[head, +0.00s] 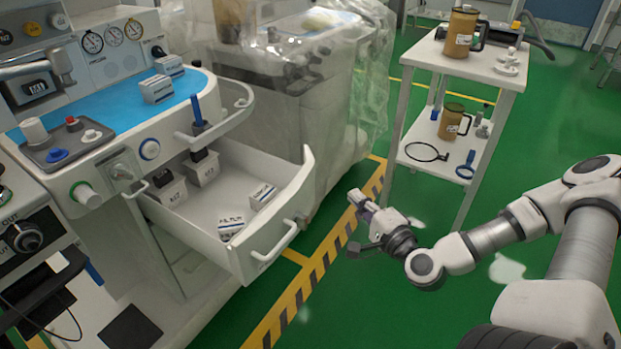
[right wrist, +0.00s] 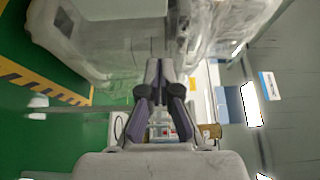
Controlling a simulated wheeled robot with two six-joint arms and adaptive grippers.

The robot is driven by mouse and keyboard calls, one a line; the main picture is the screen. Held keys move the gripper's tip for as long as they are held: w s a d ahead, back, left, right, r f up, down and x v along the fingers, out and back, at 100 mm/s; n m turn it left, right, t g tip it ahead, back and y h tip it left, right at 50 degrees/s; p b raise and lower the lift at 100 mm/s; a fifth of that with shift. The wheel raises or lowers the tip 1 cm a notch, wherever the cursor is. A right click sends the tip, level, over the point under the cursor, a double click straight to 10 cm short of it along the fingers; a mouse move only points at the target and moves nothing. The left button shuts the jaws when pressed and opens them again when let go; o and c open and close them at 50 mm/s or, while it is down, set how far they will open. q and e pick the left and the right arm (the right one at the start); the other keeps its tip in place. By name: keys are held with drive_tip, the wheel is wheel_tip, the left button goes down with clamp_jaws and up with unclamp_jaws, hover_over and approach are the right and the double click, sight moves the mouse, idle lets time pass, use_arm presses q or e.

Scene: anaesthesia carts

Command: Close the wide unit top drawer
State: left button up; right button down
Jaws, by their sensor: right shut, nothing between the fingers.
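The wide unit top drawer (head: 285,210) is pulled out of the white unit (head: 165,220) in the head view. Its white front faces lower right and has a bar handle (head: 275,243). Inside are small labelled boxes (head: 262,195) and two bins (head: 203,168) at the back. My right gripper (head: 358,198) is shut and empty, to the right of the drawer front and apart from it, over the floor. In the right wrist view its fingers (right wrist: 158,68) are together with nothing between them. My left gripper is not in view.
A plastic-covered unit (head: 315,95) stands behind the drawer. A white trolley (head: 455,60) with jugs stands at upper right. Yellow-black striped tape (head: 320,262) crosses the green floor. The floor between the drawer front and my right gripper is clear.

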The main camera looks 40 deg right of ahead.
use_arm(q)
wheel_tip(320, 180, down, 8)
drive_tip(key=b, duration=0.7)
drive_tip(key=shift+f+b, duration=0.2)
drive_tip(key=shift+b, duration=0.2)
use_arm(e)
drive_tip(key=w+a, duration=0.1)
drive_tip(key=w, duration=1.1)
drive_tip(key=shift+w+a, duration=0.2)
drive_tip(key=shift+a, duration=0.05)
drive_tip(key=shift+w, duration=0.15)
